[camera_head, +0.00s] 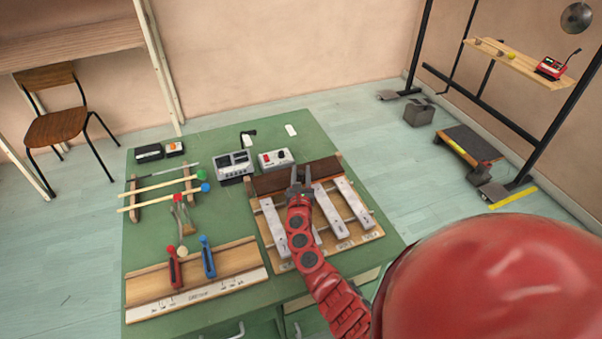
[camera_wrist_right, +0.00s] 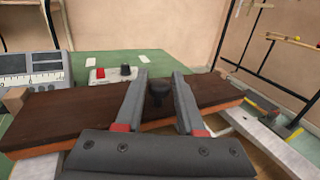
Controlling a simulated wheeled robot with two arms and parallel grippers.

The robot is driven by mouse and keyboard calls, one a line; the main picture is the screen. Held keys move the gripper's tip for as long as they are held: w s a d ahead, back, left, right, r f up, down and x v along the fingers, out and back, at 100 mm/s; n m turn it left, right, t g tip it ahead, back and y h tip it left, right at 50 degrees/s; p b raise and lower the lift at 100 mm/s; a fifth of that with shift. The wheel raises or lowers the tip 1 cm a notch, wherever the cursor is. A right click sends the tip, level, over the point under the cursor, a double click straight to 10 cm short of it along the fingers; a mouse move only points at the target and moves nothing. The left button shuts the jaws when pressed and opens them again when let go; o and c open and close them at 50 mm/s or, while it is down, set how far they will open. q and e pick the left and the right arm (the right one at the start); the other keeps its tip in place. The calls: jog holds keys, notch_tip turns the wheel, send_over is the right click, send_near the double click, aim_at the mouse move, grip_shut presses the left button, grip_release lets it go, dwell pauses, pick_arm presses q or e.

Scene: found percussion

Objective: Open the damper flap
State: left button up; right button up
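The damper flap (camera_head: 268,183) is a dark brown board lying across the far ends of the pale metal bars (camera_head: 329,209) on a wooden frame. In the right wrist view the flap (camera_wrist_right: 60,114) spans the picture, with an orange-brown front edge and a small dark knob (camera_wrist_right: 158,91). My right gripper (camera_head: 300,176) is over the flap, its arm reaching across the bars. Its two fingers (camera_wrist_right: 160,76) are apart, with the knob between them and visible gaps on both sides. My left gripper is not in view.
A grey meter box (camera_head: 234,166) and a white box with knobs (camera_head: 275,159) stand just beyond the flap. Mallets (camera_head: 160,187) on a rack and a wooden board with red and blue handles (camera_head: 192,277) lie to the left.

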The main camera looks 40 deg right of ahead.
grip_shut()
dwell(1.1)
